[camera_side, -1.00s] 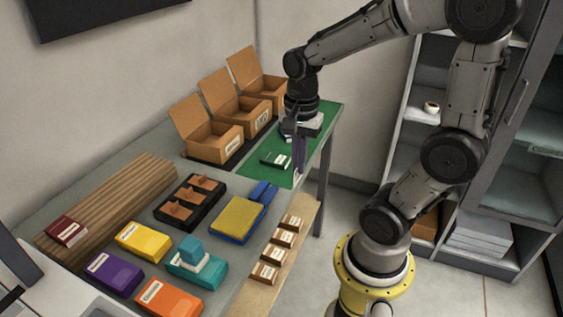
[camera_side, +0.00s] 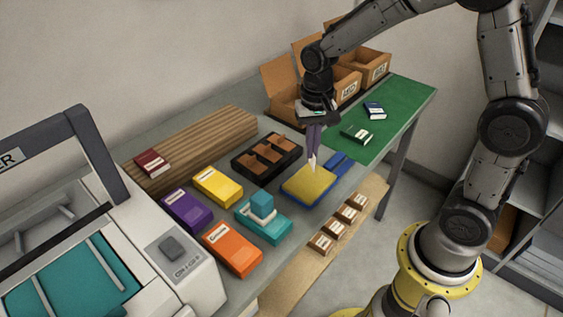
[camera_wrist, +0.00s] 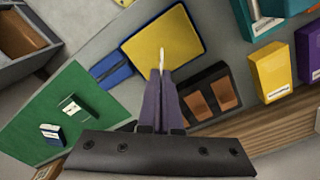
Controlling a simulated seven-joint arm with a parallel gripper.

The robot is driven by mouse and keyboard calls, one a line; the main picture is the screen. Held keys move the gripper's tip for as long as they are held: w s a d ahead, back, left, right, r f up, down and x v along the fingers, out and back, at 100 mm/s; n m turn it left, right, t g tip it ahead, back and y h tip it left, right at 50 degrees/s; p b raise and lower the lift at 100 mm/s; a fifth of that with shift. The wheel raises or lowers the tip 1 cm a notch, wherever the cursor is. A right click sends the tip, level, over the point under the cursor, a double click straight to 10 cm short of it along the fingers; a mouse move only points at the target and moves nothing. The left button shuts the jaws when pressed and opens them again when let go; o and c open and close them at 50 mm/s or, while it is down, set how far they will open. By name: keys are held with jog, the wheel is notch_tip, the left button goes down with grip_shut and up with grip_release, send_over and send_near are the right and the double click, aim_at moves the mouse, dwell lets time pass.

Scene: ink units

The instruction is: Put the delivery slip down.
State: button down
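My gripper (camera_side: 313,158) points down, its purple-grey fingers closed together. It also shows in the wrist view (camera_wrist: 161,75). A thin white piece, apparently the delivery slip (camera_wrist: 162,58), sticks out between the fingertips, seen nearly edge-on. Its print cannot be read. The slip and fingertips are over or just beside the far edge of a yellow pad in a blue tray (camera_side: 308,186). I cannot tell whether the slip touches anything.
A black tray with brown pieces (camera_side: 268,156) lies left of my gripper. Open cardboard boxes (camera_side: 347,88) stand behind. Yellow (camera_side: 217,186), purple (camera_side: 186,210), orange (camera_side: 232,248) and teal (camera_side: 264,222) boxes fill the near left. Small labelled blocks (camera_side: 332,228) line the front ledge.

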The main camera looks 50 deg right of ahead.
jog(key=w+a+n, duration=0.1)
jog(key=w+n, duration=0.5)
jog(key=n, duration=0.1)
jog(key=shift+w+f+n, duration=0.3)
jog(key=shift+w+f, duration=0.1)
jog(key=shift+f, duration=0.05)
jog(key=shift+a, duration=0.1)
dwell(0.3)
